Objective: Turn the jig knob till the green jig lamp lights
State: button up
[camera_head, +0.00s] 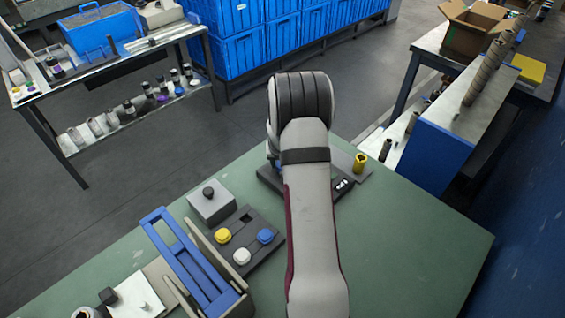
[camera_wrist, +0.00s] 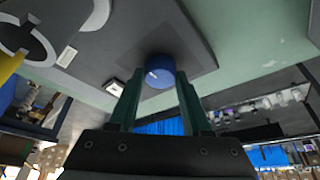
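The blue jig knob (camera_wrist: 160,72) with a white mark shows in the wrist view, on a dark grey plate (camera_wrist: 190,35). My gripper (camera_wrist: 161,80) has its two green fingers apart, one on each side of the knob. The knob about fills the gap between the fingertips; I cannot tell whether they touch it. In the head view my arm hides the gripper and most of the dark jig base (camera_head: 268,178). A small pale-framed dark fitting (camera_wrist: 115,88) sits near the knob; I cannot tell if it is the lamp. I see no lit green lamp.
A yellow cylinder (camera_head: 360,162) stands right of the jig. Left of my arm are a grey box with a black knob (camera_head: 211,203), a panel with yellow, white and blue buttons (camera_head: 246,252), and a blue frame (camera_head: 190,268). The green table (camera_head: 420,235) is clear at right.

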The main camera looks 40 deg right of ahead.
grip_shut()
jog(key=shift+m, duration=0.3)
jog(key=m+g, duration=0.1)
jog(key=m, duration=0.1)
jog(key=m+g+h, duration=0.1)
jog(key=m, duration=0.2)
jog(key=shift+w+a, duration=0.15)
jog(key=shift+w, duration=0.05)
jog(key=m+g, duration=0.1)
jog(key=m, duration=0.2)
jog(key=m+g, duration=0.1)
jog(key=m, duration=0.2)
jog(key=shift+w, duration=0.1)
dwell(0.3)
jog(key=o, duration=0.8)
grip_release()
jog(key=shift+o, duration=0.2)
